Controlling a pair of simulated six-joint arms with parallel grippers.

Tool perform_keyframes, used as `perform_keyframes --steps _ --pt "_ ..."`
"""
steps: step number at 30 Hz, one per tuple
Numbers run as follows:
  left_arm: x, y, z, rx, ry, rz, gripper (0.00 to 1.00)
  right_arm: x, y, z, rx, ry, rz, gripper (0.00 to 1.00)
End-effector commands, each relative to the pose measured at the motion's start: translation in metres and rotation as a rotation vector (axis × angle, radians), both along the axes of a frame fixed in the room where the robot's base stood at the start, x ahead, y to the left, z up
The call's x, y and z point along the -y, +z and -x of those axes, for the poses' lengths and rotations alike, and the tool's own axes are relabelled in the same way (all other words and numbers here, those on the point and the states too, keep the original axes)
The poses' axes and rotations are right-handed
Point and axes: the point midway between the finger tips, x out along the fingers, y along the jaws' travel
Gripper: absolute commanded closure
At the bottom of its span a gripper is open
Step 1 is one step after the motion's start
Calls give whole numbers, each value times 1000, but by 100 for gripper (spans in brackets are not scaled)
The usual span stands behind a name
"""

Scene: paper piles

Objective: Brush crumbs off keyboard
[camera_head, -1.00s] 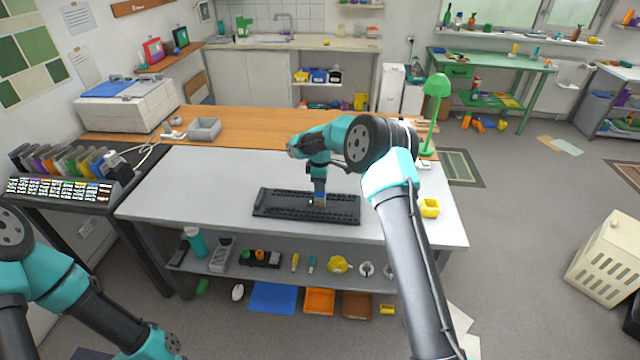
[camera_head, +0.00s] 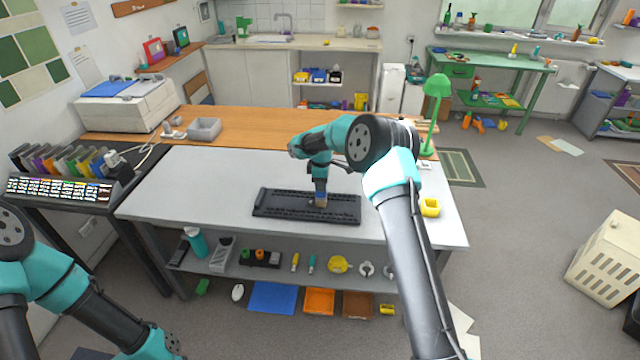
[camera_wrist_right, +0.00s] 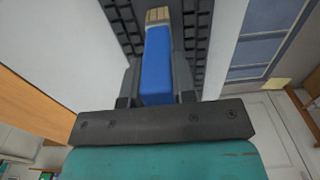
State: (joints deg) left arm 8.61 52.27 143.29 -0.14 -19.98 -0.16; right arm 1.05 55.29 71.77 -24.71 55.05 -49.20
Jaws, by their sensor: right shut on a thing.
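A black keyboard (camera_head: 285,205) lies on the grey-white worktable. My right gripper (camera_head: 320,187) is above its right half, pointing down. In the right wrist view, the gripper (camera_wrist_right: 160,75) is shut on the blue handle of a brush (camera_wrist_right: 158,60). The brush's tan bristles (camera_head: 321,203) are at the keyboard's keys; whether they touch cannot be told. The keyboard also shows in the right wrist view (camera_wrist_right: 197,40). No crumbs can be made out at this size. My left arm is at the lower left; its gripper is not clearly in view.
A yellow container (camera_head: 430,207) stands at the table's right edge and a green lamp (camera_head: 437,88) behind it. A grey tray (camera_head: 205,129) sits on the wooden counter behind. The table left of the keyboard (camera_head: 190,190) is clear.

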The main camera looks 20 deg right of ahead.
Motion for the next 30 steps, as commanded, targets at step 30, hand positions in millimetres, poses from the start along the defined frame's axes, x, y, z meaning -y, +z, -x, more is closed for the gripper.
perform_keyframes --steps 30 --pt "0 0 0 0 0 0 47 -13 1 -6 -2 -1 0 99"
